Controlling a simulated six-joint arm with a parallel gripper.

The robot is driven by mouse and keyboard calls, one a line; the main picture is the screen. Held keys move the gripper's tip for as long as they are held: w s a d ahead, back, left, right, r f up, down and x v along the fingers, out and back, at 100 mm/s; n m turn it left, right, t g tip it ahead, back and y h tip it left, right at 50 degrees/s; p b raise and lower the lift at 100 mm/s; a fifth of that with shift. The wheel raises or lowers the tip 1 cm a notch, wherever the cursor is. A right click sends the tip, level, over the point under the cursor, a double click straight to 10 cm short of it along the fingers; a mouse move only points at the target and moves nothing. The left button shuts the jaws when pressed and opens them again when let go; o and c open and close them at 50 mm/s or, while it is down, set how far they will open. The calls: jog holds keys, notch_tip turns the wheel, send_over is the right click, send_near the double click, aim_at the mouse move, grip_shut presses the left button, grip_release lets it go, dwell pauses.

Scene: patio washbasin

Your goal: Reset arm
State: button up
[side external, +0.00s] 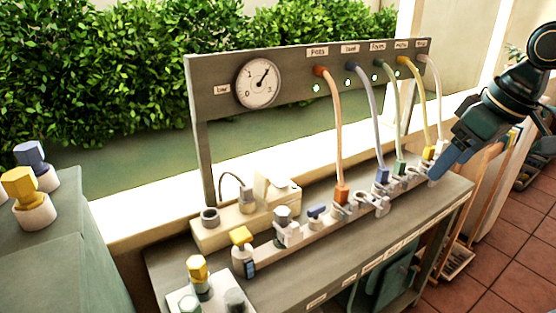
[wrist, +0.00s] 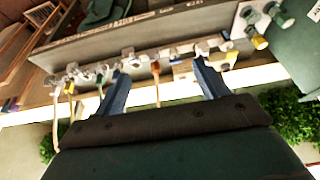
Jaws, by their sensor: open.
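My gripper (side external: 436,174) is at the right end of the grey bench (side external: 460,192) in the side view, its blue fingers pointing down and left. In that view it overlaps the area beside the yellow hose's lower end; I cannot tell whether it touches anything. In the wrist view my gripper (wrist: 160,82) has its two blue fingers spread wide, with nothing held between them. The orange hose (wrist: 156,72) shows between the fingers, farther off. The finger nearer the side camera hides part of the bench's right end.
A grey panel (side external: 222,102) with a round gauge (side external: 258,83) stands behind the bench. Orange (side external: 336,130), blue (side external: 370,115), green (side external: 390,115), yellow (side external: 419,105) and white (side external: 436,85) hoses run down to fittings. Capped pieces stand at left. Tiled floor (side external: 500,240) lies right.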

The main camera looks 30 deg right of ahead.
jog(key=s+f+t, duration=0.1)
jog(key=s+f, duration=0.2)
jog(key=s, duration=0.5)
jog(key=shift+d+f, duration=0.2)
jog(key=shift+f, duration=0.05)
dwell(0.7)
